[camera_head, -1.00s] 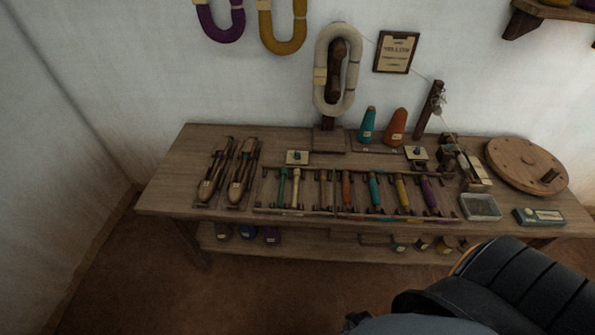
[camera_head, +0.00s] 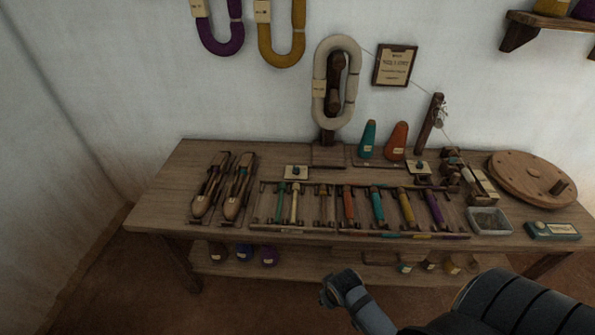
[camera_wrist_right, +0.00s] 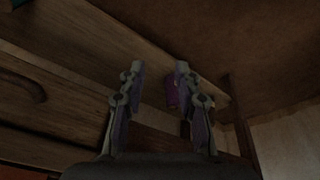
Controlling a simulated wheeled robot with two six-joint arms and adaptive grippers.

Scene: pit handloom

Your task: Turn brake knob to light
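Two small cream plates, each with a small dark knob, sit on the wooden bench: one left of centre (camera_head: 296,172), the other further right (camera_head: 418,168). The labels are too small to read, so I cannot tell which is the brake knob or where it points. My right gripper (camera_head: 335,288) is in front of the bench, below the front edge and apart from both knobs. In the right wrist view, its two fingers (camera_wrist_right: 160,72) are spread and empty, facing the bench's underside. My left gripper is not in view.
The bench top (camera_head: 180,185) holds shuttles (camera_head: 238,186), a rack of coloured bobbins (camera_head: 348,205), yarn cones (camera_head: 396,141), a wooden disc (camera_head: 533,179) and a clear tray (camera_head: 488,221). A white skein (camera_head: 319,105) stands behind. A lower shelf (camera_head: 320,262) holds small pots. Floor in front is clear.

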